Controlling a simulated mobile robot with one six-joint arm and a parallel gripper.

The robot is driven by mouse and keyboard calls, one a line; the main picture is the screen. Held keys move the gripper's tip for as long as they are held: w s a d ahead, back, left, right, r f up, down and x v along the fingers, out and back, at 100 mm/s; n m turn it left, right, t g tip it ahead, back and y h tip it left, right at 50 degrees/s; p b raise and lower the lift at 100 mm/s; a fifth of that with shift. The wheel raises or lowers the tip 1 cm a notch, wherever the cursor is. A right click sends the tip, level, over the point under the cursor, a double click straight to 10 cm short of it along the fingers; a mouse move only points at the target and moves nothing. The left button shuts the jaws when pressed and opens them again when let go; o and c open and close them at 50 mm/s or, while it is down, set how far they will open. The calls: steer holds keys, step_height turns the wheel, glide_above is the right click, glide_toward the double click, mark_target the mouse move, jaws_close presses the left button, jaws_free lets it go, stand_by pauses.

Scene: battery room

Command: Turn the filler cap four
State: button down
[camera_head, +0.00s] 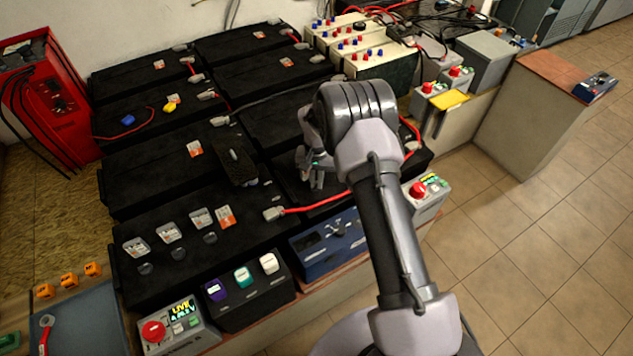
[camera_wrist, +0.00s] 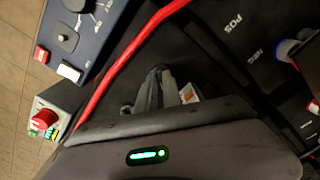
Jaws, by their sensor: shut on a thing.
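My gripper (camera_head: 314,178) points down over a black battery behind the blue box. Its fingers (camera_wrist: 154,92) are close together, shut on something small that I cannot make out. On the front black battery (camera_head: 225,262), several pale square tags (camera_head: 169,232) stand in a row, with dark round caps (camera_head: 177,254) in front of them. The caps look seated. I cannot read their numbers or tell which is filler cap four. In the wrist view, the battery top beside my fingers is marked POS and NEG (camera_wrist: 233,22).
A red cable (camera_head: 318,202) runs close by my gripper and shows in the wrist view (camera_wrist: 125,55). A blue box (camera_head: 328,245) with a knob stands in front. A dark upright block (camera_head: 237,163) is to the left. A red-button box (camera_head: 424,192) is right of my arm.

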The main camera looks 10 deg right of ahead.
mark_target(316, 184)
steer(key=m+b, duration=0.2)
steer(key=m, duration=0.3)
steer(key=shift+f+m, duration=0.1)
steer(key=shift+m, duration=0.2)
steer(key=shift+m+b, duration=0.8)
steer(key=shift+m, duration=1.5)
steer(key=c, duration=1.5)
jaws_free()
step_height(316, 184, up, 18)
steer(key=p, duration=0.6)
steer(key=shift+f, duration=0.2)
